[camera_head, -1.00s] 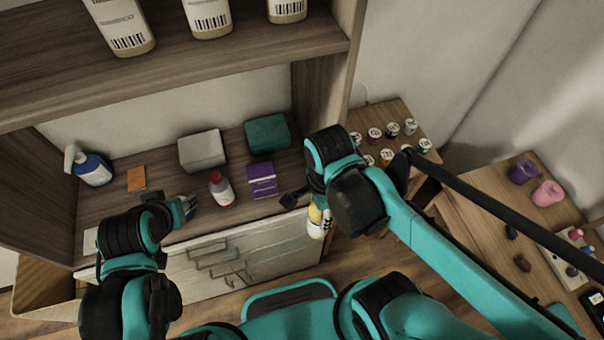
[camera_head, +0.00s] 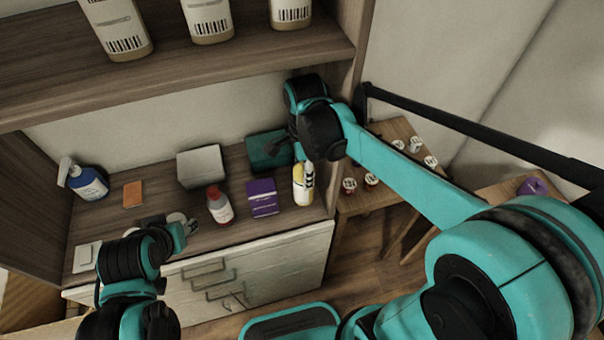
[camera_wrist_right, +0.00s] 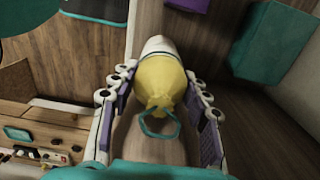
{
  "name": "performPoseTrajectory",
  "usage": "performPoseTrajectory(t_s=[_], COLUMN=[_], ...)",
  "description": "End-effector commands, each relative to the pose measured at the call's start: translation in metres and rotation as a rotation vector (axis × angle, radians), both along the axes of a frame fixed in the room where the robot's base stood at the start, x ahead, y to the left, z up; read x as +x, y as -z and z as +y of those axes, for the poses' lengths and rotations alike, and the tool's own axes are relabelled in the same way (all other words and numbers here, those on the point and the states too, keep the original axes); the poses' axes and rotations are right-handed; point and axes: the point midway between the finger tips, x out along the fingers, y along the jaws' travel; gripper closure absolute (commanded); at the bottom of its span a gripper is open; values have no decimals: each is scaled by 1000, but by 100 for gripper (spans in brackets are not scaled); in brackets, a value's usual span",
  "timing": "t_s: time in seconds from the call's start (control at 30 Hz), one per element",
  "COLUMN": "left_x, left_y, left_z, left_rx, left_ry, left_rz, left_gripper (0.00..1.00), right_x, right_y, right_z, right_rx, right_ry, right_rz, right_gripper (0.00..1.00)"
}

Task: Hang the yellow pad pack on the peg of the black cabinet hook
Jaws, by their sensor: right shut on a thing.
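The yellow pad pack (camera_head: 301,188) is white and yellow and shows at the front right of the cabinet's lower shelf in the head view. My right gripper (camera_head: 307,172) is shut on it from above. In the right wrist view the pack (camera_wrist_right: 158,82) sits between the two fingers, with a teal loop (camera_wrist_right: 160,126) at its near end. I cannot make out the black cabinet hook or its peg in either view. My left gripper (camera_head: 183,228) is low at the shelf's front left; its jaw opening is unclear.
On the lower shelf (camera_head: 115,225) stand a blue spray bottle (camera_head: 87,183), a grey box (camera_head: 201,166), a red-capped bottle (camera_head: 219,206), a purple box (camera_head: 262,197) and a teal box (camera_head: 268,151). The upper shelf (camera_head: 170,72) is overhead. A side table with small jars is at right.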

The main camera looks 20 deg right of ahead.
Motion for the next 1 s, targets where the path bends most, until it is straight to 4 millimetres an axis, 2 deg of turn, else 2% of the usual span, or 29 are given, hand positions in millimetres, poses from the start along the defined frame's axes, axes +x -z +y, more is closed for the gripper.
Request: performPoseTrajectory(t_s=[0.23, 0.3, 0.4, 0.83, 0.87, 0.9, 1.0], left_x=[0, 0, 0, 0, 0, 0, 0], left_y=[5, 11, 14, 17, 16, 16, 16], left_z=[0, 0, 0, 0, 0, 0, 0], left_rx=[0, 0, 0, 0, 0, 0, 0], left_ry=[0, 0, 0, 0, 0, 0, 0], left_rz=[0, 0, 0, 0, 0, 0, 0], left_gripper=[60, 60, 60, 60, 60, 60, 60], right_x=[24, 21, 21, 20, 20, 20, 20], right_y=[1, 17, 30, 37, 36, 35, 35], right_z=[0, 0, 0, 0, 0, 0, 0], right_rx=[0, 0, 0, 0, 0, 0, 0], right_ry=[0, -1, 0, 0, 0, 0, 0], right_rz=[0, 0, 0, 0, 0, 0, 0], right_gripper=[87, 87, 87, 87, 46, 35, 33])
